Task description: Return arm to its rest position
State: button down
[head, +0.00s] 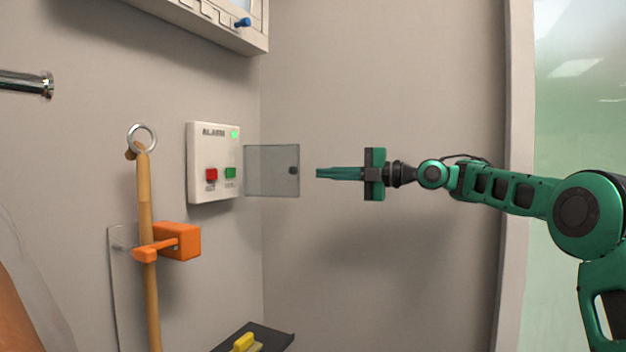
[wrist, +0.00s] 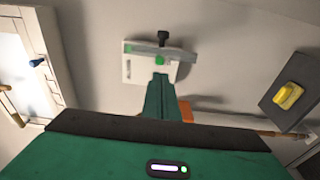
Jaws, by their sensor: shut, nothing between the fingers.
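My gripper (head: 320,173) is green and shut, with nothing between its fingers. In the head view it points left in open air, just right of a clear hinged cover (head: 272,171) and apart from it. The cover stands open from a white alarm box (head: 213,162) with a red button, a green button and a lit green light. In the wrist view my gripper's fingers (wrist: 160,82) point toward the alarm box (wrist: 140,70), which they partly hide.
A wooden pole (head: 144,210) with a metal ring rests in an orange holder (head: 178,241) on the left wall. A dark shelf (head: 280,337) with a yellow object (head: 243,342) is low down. A white cabinet (head: 225,25) hangs above. A door frame (head: 517,120) stands behind my arm.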

jog(key=s+d+f+m+t+h, duration=0.2)
jog(key=d+f+m+h, duration=0.6)
jog(key=d+f+m, duration=0.4)
jog(key=s+d+f+m+g+h, duration=0.2)
jog(key=s+d+f+m+h, duration=0.4)
jog(key=s+d+f+m, duration=0.5)
jog(key=s+d+f+m+g+h, duration=0.1)
jog(key=s+d+f+m, duration=0.3)
jog(key=s, duration=0.9)
jog(key=s+d+f+m+g+h, duration=0.1)
jog(key=s+d+f+m+g, duration=0.2)
jog(key=s, duration=1)
jog(key=s+d+f+m+g, duration=0.2)
jog(key=s+d+f+m, duration=0.4)
jog(key=s, duration=0.7)
notch_tip(320, 180, down, 4)
jog(key=shift+s+f+m+h, duration=0.2)
jog(key=shift+m+h, duration=0.2)
jog(key=shift+m, duration=0.8)
